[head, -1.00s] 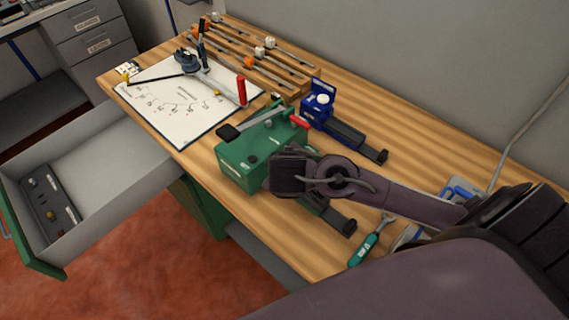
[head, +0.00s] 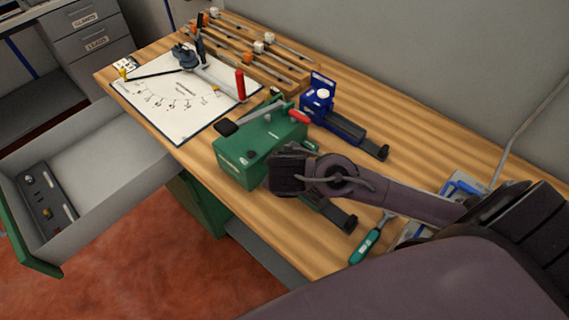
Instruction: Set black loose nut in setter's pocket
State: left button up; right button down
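I cannot make out a black loose nut in the head view; it may be hidden or too small to tell. I cannot tell for sure which device is the setter, and no pocket is clear. A green box-shaped device (head: 238,162) with a lever and a red-tipped handle stands near the table's front edge. A blue device (head: 318,101) with a white round top and a dark rail stands behind it. My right gripper (head: 287,178) is at the green device's right end and hides part of it; its fingers are too dark to read. My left gripper is out of view.
An open drawer (head: 105,188) at the left holds a dark tray (head: 40,190) with small parts. A white chart board (head: 165,110) bears a dark tool. Wooden racks (head: 265,75) with rods stand behind. A green-handled tool (head: 364,247) lies near the front edge.

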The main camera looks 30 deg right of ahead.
jog(key=shift+f+b, duration=0.45)
jog(key=shift+f, duration=0.15)
dwell(0.6)
jog(key=c, duration=1)
grip_release()
jog(key=shift+o, duration=0.2)
jog(key=shift+r, duration=0.2)
jog(key=shift+r+p, duration=3.4)
jog(key=shift+p, duration=0.1)
jog(key=shift+a+f, duration=0.1)
